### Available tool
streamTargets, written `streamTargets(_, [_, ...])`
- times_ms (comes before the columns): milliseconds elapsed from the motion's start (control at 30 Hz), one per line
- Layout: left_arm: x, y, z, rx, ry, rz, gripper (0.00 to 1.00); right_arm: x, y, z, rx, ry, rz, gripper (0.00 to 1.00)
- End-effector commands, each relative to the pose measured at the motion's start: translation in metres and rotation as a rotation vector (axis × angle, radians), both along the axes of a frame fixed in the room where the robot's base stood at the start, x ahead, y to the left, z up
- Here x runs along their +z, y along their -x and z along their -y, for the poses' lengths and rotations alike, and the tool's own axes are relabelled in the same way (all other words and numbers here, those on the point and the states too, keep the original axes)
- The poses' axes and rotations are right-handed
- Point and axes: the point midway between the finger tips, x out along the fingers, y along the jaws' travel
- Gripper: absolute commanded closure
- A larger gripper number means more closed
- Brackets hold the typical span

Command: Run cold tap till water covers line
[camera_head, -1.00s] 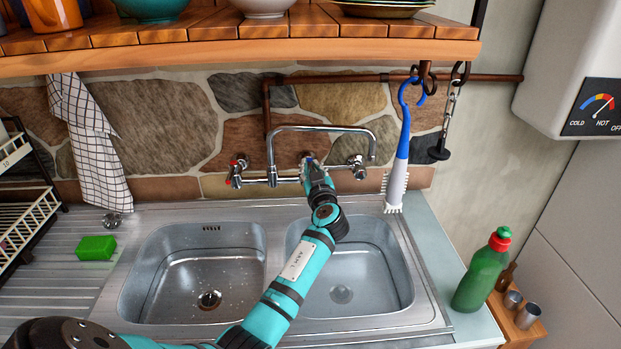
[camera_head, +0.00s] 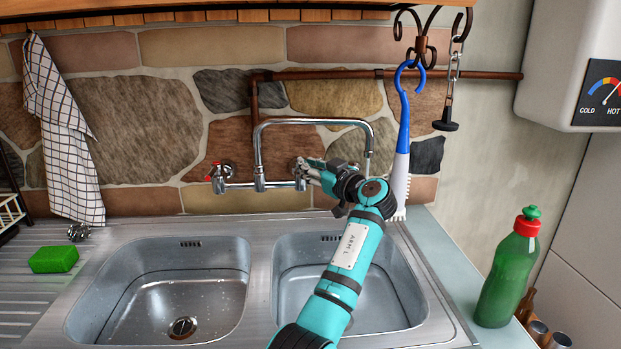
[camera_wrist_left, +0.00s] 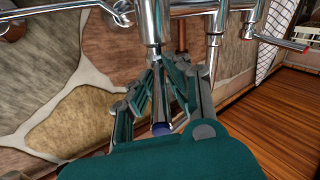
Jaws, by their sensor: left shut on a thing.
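The chrome mixer (camera_head: 260,180) is mounted on the stone wall above two sink bowls. Its hot tap (camera_head: 219,173), with a red mark, is at the left. My left gripper (camera_head: 306,170) is at the cold tap on the right side. In the left wrist view my left gripper (camera_wrist_left: 155,78) is shut on the cold tap (camera_wrist_left: 160,128), whose blue end shows between the fingers. The spout (camera_head: 372,138) points over the right bowl (camera_head: 300,285); a faint pale streak shows below its mouth. My arm hides part of this bowl. I cannot make out a fill line. My right gripper is out of view.
A blue-and-white brush (camera_head: 402,150) hangs right of the spout, near a chained plug (camera_head: 446,125). A green bottle (camera_head: 508,275) stands at the right. A green sponge (camera_head: 53,259) lies left of the empty-looking left bowl (camera_head: 180,290). A checked towel (camera_head: 68,140) hangs left.

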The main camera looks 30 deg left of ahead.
Motion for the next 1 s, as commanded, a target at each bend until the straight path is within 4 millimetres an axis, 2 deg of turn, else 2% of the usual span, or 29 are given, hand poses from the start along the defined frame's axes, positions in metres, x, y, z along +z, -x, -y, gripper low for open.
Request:
streamTargets(467, [-0.0008, -0.0002, 0.0003, 0.011, 0.002, -0.002, 1.0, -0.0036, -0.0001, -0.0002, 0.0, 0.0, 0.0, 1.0])
streamTargets(500, [-0.0008, -0.0002, 0.0003, 0.011, 0.002, -0.002, 0.83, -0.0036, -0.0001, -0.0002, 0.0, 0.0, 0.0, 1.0])
streamTargets(633, [-0.0005, -0.0002, 0.0003, 0.011, 0.001, 0.0, 0.66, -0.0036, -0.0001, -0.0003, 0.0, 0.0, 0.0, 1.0])
streamTargets(1000, [-0.0004, 0.0013, 0.0061, 0.009, 0.001, 0.0, 0.64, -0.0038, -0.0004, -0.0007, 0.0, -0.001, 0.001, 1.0])
